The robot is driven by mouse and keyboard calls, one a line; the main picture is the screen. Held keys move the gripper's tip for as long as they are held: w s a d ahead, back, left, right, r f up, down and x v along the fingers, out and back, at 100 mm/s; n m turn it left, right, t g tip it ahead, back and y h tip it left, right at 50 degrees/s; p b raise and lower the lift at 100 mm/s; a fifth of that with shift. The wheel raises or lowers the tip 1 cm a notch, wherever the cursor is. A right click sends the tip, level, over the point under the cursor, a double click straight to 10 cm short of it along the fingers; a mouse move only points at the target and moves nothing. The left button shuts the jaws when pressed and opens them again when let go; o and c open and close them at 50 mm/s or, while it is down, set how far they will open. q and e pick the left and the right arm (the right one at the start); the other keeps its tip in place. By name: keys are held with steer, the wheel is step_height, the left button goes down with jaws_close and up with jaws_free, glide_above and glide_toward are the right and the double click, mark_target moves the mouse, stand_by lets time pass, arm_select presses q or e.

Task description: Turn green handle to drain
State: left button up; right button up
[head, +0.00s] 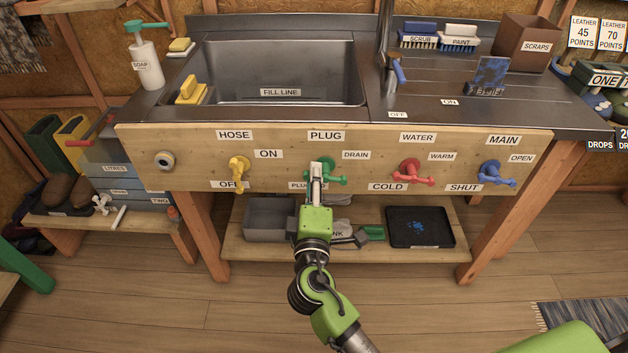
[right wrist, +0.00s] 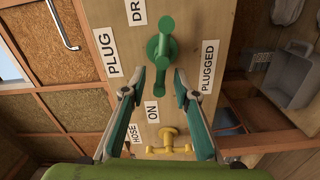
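The green handle (head: 334,172) is on the wooden panel below the sink, under the PLUG label. The DRAIN label (head: 356,155) is to its upper right and the PLUGGED label is to its lower left, partly covered by my right gripper. My right gripper (head: 317,172) is in front of the handle and hides part of it. In the right wrist view the handle (right wrist: 161,48) is just ahead of the spread fingers of my right gripper (right wrist: 158,78). The gripper is open. Contact with the handle cannot be told. My left gripper is not in view.
The yellow hose handle (head: 239,168) is to the left, and the red water handle (head: 412,172) and blue main handle (head: 492,174) are to the right. The sink (head: 280,60) is above the panel. A grey bin (head: 269,220) and a black tray (head: 420,228) are on the shelf below.

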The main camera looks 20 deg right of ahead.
steer(key=v, duration=1.2)
stand_by(0.3)
